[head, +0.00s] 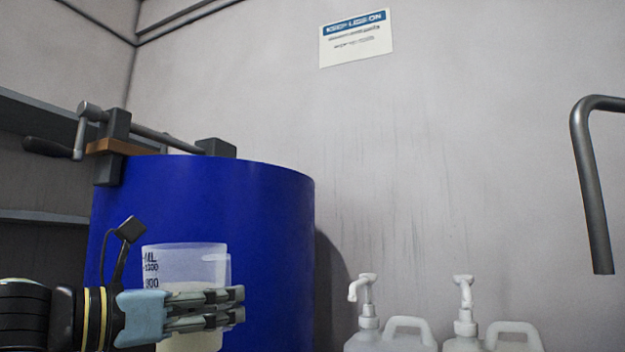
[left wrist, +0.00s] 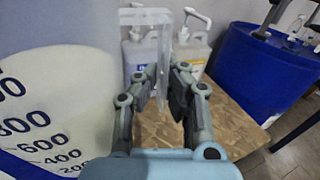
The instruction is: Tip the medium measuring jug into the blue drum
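The measuring jug (head: 187,262) is translucent with a dark scale and white contents in its lower part. It stands upright in front of the blue drum's (head: 265,225) wall, its rim below the drum's top edge. The jug's body (left wrist: 40,110) fills the left of the left wrist view. My left gripper (head: 240,305) is closed around the jug's handle, which shows as a clear upright strip (left wrist: 164,65) between the fingers (left wrist: 165,95). The drum's inside is hidden from this low angle. My right gripper is in neither view.
A crank clamp (head: 115,140) sits at the drum's upper left edge. Two white pump bottles (head: 390,335) stand low at the right, on a wooden surface (left wrist: 225,125). A second blue drum (left wrist: 262,70) is at the right in the wrist view. A bent grey bar (head: 592,190) hangs at right.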

